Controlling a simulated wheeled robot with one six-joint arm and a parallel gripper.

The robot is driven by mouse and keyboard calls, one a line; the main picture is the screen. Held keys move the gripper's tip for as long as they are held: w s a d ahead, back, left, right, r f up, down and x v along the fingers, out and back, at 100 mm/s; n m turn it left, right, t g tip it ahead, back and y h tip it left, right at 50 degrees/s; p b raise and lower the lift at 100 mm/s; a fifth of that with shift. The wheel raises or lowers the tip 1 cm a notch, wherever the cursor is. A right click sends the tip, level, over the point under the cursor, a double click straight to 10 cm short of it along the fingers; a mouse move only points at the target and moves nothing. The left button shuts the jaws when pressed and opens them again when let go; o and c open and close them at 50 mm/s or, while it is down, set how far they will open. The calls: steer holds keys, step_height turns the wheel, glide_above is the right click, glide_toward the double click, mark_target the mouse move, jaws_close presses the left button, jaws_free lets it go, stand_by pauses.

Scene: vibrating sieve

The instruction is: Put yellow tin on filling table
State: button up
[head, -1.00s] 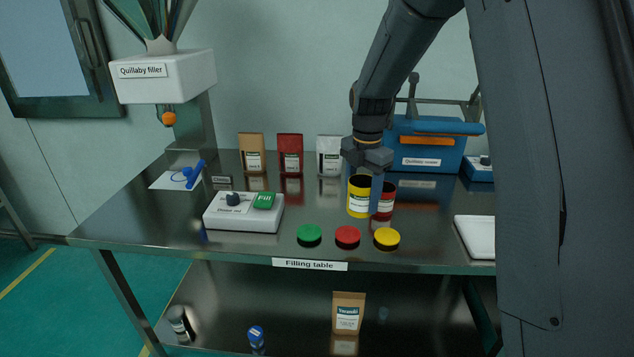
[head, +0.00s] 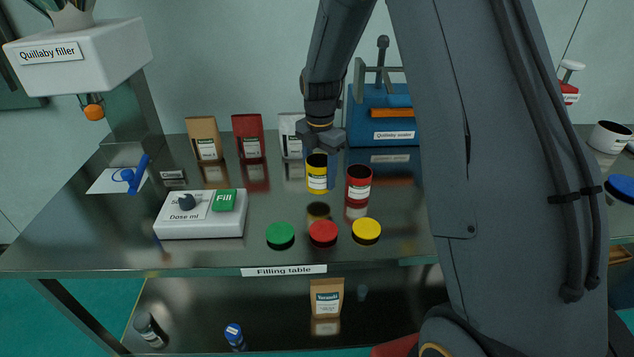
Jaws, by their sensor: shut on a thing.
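The yellow tin (head: 317,181), with a pale label and a dark open top, is over the filling table (head: 375,190), left of an open red tin (head: 358,184). My gripper (head: 320,160) comes down from above and is shut on the yellow tin; one finger shows along its right side. The tin is upright. A gap between its base and its reflection suggests it is held slightly above the steel top. The other finger is largely hidden.
Green (head: 280,233), red (head: 323,231) and yellow (head: 366,229) lids lie along the front edge. The dosing box (head: 200,222) stands left, the filler (head: 75,50) far left, pouches (head: 249,137) and a blue sealer (head: 370,125) behind. My arm hides the table's right part.

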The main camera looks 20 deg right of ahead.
mark_target(320, 185)
steer(key=shift+f+p, duration=0.55)
steer(key=shift+f, duration=1.5)
steer(key=shift+f, duration=0.1)
steer(key=o, duration=1.1)
steer(key=shift+c, duration=0.2)
step_height(320, 185, up, 12)
steer(key=b, duration=0.3)
steer(key=s+f+m, duration=0.1)
steer(key=s+m, duration=1.1)
steer(key=s+f+m, duration=0.2)
steer(key=s+m, duration=1)
steer(key=s, duration=0.1)
steer(key=shift+f+m+t, duration=0.25)
steer(key=shift+m+t, duration=0.15)
